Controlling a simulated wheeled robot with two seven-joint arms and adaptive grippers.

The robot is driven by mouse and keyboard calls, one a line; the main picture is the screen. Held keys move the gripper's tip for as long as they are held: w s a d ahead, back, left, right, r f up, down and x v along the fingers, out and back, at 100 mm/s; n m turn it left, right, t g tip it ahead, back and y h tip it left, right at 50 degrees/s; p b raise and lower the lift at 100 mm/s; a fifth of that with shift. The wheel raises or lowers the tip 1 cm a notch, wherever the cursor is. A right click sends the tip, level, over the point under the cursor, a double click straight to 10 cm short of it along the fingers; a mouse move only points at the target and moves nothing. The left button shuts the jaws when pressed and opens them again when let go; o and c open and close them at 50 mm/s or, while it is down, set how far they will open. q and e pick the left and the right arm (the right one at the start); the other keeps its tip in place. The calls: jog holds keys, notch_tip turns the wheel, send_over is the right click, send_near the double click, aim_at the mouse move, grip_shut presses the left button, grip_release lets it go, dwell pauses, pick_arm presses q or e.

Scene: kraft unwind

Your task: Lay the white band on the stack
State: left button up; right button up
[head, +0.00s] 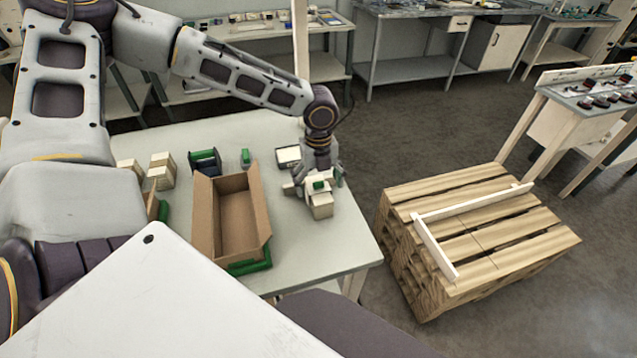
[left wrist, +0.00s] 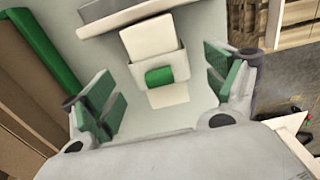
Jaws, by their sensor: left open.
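My left gripper (head: 318,184) is open over the table, with its fingers on either side of a small cream block (head: 320,206). The block carries a green roll-like piece, which shows between the green finger pads in the left wrist view (left wrist: 159,76). A stack of wooden pallets (head: 415,280) stands on the floor to the right of the table. Two thin white strips (head: 470,204) lie on its top in an L shape. I cannot tell whether one is the white band. My right gripper is out of view.
An open cardboard box (head: 203,222) sits on the table (head: 325,252) left of the gripper, with a green part under it. Small cream blocks (head: 162,165) stand farther left. A dark-edged tray (head: 288,155) lies behind. Bare floor separates table and pallets.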

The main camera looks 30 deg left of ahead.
pick_arm(q)
notch_tip(320, 180, up, 12)
jog(key=shift+f, duration=0.25)
dwell(0.4)
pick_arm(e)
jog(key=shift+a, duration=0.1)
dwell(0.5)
pick_arm(q)
notch_tip(320, 180, up, 10)
jog(key=p, duration=0.9)
jog(key=shift+f+p, duration=0.2)
jog(key=shift+p, duration=0.1)
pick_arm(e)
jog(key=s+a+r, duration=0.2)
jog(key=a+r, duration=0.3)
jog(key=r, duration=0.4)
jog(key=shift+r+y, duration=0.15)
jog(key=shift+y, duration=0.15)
